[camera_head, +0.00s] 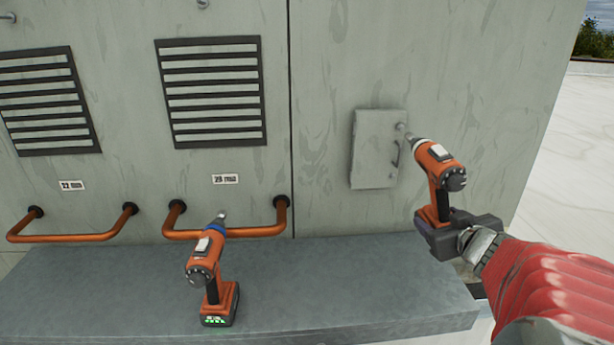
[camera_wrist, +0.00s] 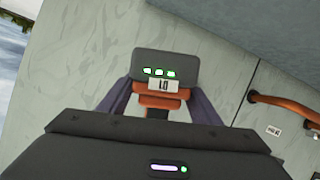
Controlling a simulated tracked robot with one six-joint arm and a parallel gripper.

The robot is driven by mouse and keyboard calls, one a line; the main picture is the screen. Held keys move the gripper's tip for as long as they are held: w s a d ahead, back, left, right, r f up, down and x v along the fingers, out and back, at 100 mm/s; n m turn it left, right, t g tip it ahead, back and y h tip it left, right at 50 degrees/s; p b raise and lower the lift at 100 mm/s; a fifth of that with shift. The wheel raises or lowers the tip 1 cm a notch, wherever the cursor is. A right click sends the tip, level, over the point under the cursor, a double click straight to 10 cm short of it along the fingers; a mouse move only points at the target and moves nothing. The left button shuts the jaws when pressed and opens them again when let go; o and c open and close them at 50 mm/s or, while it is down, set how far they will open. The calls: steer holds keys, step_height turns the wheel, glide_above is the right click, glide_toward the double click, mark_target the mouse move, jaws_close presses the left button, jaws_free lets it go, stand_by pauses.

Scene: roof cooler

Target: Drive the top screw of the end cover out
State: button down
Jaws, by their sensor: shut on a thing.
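The end cover appears to be a small grey panel (camera_head: 372,150) on the cabinet wall, with a thin handle at its right edge. A small round metal piece (camera_head: 401,127), perhaps the top screw, sits at its upper right corner. My gripper (camera_head: 443,222) is shut on an orange drill (camera_head: 437,178) by its lower grip. The drill points up and left, its nose at that round piece; I cannot tell if the bit touches it. In the wrist view, my gripper's fingers (camera_wrist: 155,100) flank the grip, below the drill's battery (camera_wrist: 165,65) with green lights and a label.
A second orange drill (camera_head: 208,270) with a blue collar stands on the grey ledge (camera_head: 350,280). Copper pipe loops (camera_head: 225,233) stick out of the cabinet wall above the ledge. Louvred vents (camera_head: 212,92) are higher up. Open white roof lies at the right.

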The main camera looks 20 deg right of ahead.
steer(key=shift+s+a+r, duration=0.1)
steer(key=shift+s, duration=0.25)
